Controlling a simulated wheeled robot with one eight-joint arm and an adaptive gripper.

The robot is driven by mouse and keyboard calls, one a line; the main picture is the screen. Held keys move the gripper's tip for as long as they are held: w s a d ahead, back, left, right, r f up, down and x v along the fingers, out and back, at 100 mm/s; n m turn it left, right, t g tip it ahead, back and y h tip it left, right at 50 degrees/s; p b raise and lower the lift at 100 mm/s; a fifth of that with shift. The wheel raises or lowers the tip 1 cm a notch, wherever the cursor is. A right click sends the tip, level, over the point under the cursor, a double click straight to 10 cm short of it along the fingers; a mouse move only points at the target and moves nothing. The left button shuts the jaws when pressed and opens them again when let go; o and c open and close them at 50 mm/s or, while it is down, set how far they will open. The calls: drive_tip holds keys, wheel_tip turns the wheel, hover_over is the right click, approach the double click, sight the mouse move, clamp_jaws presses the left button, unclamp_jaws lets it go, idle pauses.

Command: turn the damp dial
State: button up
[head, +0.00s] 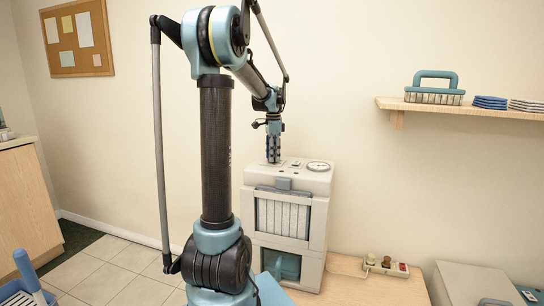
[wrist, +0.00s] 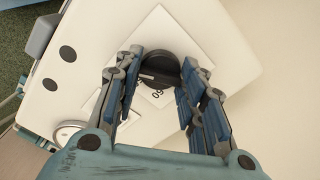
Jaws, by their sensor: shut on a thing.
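The damp dial (wrist: 158,67) is a round black knob with a raised bar across it, set on a pale printed plate on top of the white machine (head: 316,222). My gripper (head: 273,157) points down onto the machine's top in the head view and hides the dial there. In the wrist view its blue-padded fingers stand on either side of the dial, shut on it. Part of the printed scale shows just below the dial; the rest is partly covered by the fingers.
A round gauge (head: 318,166) sits on the machine's top, to the right of my gripper in the head view. A socket strip (head: 386,265) lies on the wooden surface to the right. A wall shelf (head: 470,106) holds a blue-handled brush (head: 434,90).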

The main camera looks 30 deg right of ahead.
drive_tip(key=shift+w, duration=0.2)
idle(0.4)
drive_tip(key=o, duration=1.1)
drive_tip(key=shift+s, duration=0.1)
drive_tip(key=shift+r, duration=0.3)
wheel_tip(320, 180, up, 11)
drive_tip(key=shift+r, duration=0.2)
drive_tip(key=shift+a, duration=0.15)
